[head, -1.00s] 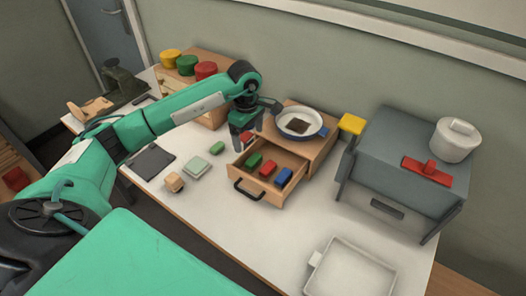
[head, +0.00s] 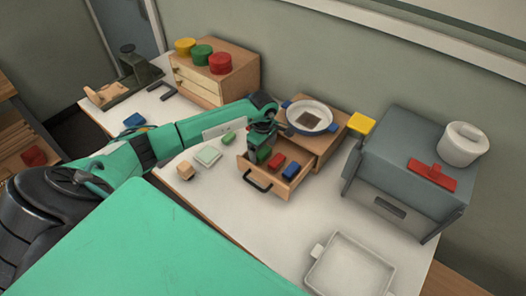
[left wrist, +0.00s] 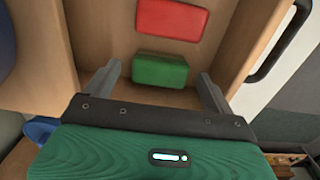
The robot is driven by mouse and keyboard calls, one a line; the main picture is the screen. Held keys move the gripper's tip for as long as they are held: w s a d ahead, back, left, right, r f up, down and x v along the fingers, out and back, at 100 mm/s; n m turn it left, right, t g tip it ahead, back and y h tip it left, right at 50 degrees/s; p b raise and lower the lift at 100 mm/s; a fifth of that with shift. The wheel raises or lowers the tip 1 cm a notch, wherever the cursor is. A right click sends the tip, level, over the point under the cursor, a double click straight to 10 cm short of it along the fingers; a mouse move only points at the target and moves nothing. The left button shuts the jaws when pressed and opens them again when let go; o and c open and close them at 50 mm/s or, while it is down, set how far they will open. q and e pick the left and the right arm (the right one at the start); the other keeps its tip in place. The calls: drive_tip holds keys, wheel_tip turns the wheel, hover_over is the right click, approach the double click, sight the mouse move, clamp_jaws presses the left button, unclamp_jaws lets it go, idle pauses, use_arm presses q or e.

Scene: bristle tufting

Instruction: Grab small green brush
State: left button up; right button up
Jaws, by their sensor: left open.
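A small green brush (head: 263,155), looking like a plain green block, lies in the open wooden drawer (head: 270,190), at the left end of a row with red and blue ones. My left gripper (head: 261,147) is over the drawer's left end and partly covers it. In the left wrist view the green brush (left wrist: 160,70) lies between the two spread fingers (left wrist: 160,76), with a gap on either side. The gripper is open and holds nothing. My right gripper is out of view.
The red block (head: 276,161) and blue block (head: 291,171) share the drawer. A pan (head: 309,117) sits on the drawer box.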

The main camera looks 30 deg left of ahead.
use_arm(q)
wheel_tip(320, 180, down, 2)
drive_tip(key=shift+f, duration=0.1)
drive_tip(key=c, duration=1.1)
drive_tip(key=shift+o, duration=0.2)
drive_tip(key=shift+r, duration=0.25)
